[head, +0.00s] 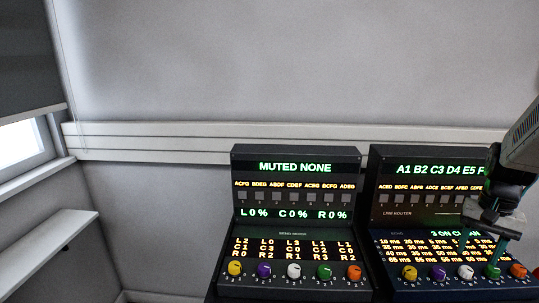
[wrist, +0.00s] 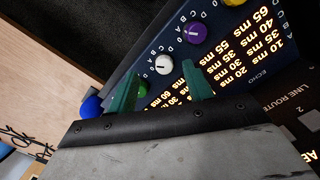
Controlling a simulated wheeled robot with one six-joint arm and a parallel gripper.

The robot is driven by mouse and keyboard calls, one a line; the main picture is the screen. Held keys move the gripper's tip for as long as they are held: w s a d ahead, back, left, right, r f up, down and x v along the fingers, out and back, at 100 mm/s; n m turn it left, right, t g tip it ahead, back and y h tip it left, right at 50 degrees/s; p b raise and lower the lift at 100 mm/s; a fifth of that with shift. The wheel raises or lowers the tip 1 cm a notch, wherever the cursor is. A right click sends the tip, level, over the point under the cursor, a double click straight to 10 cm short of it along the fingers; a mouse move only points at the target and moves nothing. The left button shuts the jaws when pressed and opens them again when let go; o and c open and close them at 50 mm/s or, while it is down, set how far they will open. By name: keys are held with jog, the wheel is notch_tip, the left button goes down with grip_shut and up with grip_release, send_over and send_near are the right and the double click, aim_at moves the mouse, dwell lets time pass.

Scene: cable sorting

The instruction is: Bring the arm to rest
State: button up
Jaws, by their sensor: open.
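My gripper (head: 484,242) is at the right of the head view, in front of the right console (head: 403,211), with its fingers pointing down toward the knob row. In the wrist view its two green fingers (wrist: 160,76) are apart, with nothing held between them. The white knob (wrist: 164,65) shows between the fingertips, and the green knob (wrist: 141,90) is partly hidden by the left finger. Whether a finger touches a knob I cannot tell. My gripper hides part of the right console's display in the head view.
A left console (head: 297,232) reading "MUTED NONE" stands beside the right one. Its knob row includes a yellow knob (head: 235,269). A wall rail (head: 150,143) runs behind, and a shelf (head: 45,250) is at the left. The space above the consoles looks clear.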

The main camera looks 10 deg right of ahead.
jog(key=s+a+r+n, duration=0.3)
jog(key=a, duration=0.6)
jog(key=s+a+r+n+t, duration=0.1)
jog(key=s+a+r+n, duration=0.2)
jog(key=a, duration=0.7)
jog(key=s+a+r+n+t, duration=0.1)
jog(key=s+a+r+n, duration=0.2)
jog(key=a, duration=0.7)
jog(key=shift+s+r+n+h, duration=0.3)
jog(key=shift+s+r, duration=0.1)
jog(key=shift+s, duration=0.75)
